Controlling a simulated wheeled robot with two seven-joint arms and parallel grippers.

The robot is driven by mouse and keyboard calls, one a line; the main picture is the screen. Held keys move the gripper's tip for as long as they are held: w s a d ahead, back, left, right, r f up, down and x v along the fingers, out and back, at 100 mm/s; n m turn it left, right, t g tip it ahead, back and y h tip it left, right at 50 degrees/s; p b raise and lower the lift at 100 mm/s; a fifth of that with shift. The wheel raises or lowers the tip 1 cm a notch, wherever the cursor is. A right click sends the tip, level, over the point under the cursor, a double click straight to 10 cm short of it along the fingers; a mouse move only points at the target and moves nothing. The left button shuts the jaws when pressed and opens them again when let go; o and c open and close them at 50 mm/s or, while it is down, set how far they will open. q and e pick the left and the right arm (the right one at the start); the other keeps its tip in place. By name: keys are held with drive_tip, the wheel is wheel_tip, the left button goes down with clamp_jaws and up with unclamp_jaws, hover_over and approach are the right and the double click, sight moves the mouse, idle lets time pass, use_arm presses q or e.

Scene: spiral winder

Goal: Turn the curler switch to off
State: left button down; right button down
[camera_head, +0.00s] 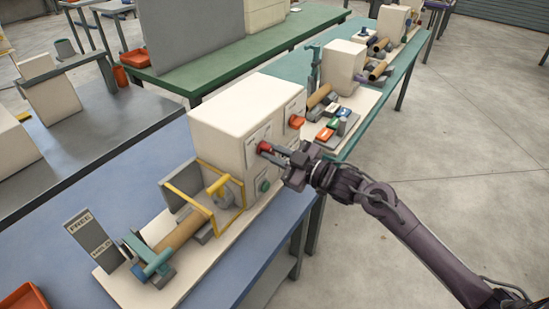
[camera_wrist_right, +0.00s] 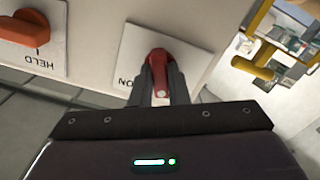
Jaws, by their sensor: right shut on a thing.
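A cream machine housing (camera_head: 245,115) stands on the blue bench with a red switch knob (camera_head: 265,147) on its front. My right gripper (camera_head: 281,155) reaches in from the right and is shut on this knob. In the right wrist view the red knob (camera_wrist_right: 158,68) sits on a white plate between the two fingers of my right gripper (camera_wrist_right: 160,88). An upside-down "ON" label (camera_wrist_right: 126,81) shows beside the knob. The other label on this plate is hidden or too small to read. My left gripper is not in view.
An orange-red knob (camera_head: 296,121) sits right of the gripped one; its plate reads "HELD" upside down in the wrist view. A green button (camera_head: 264,185) is below. A yellow guard frame (camera_head: 240,190) and cardboard tube (camera_head: 180,232) lie left. Open floor is right.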

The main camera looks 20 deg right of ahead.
drive_tip(key=shift+f+n+b, duration=0.1)
drive_tip(key=shift+n+b, duration=0.65)
drive_tip(key=shift+n, duration=0.85)
drive_tip(key=c, duration=1.4)
unclamp_jaws()
drive_tip(key=b+v, duration=0.1)
drive_tip(key=v, duration=0.6)
drive_tip(key=shift+s+d+b, duration=0.25)
drive_tip(key=shift+s+b, duration=0.05)
drive_tip(key=shift+s, duration=0.05)
